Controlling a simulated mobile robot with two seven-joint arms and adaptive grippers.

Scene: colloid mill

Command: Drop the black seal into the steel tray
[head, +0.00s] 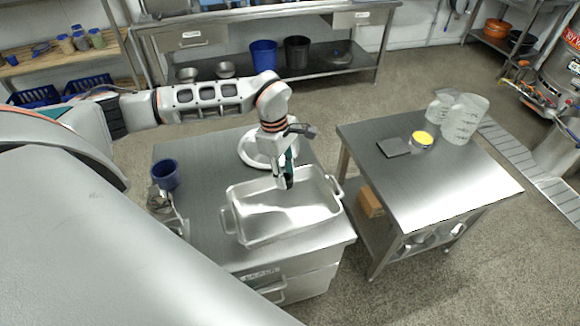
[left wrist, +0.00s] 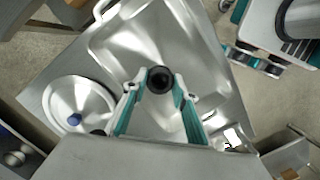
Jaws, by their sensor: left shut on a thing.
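The steel tray (head: 236,220) is a shallow rectangular pan with side handles on the steel cabinet top. My left gripper (head: 286,182) points down over the tray's back right part. In the left wrist view the gripper (left wrist: 159,82) is shut on the black seal (left wrist: 159,79), a small dark ring between its fingertips. The tray (left wrist: 150,30) spreads behind the seal in that view, and its floor looks bare. In the head view the seal is hard to tell apart from the dark fingertips.
A blue cup (head: 166,174) stands at the cabinet's left. A second steel table (head: 430,180) at the right holds clear beakers (head: 463,120), a yellow-topped jar (head: 421,141) and a dark plate (head: 393,147).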

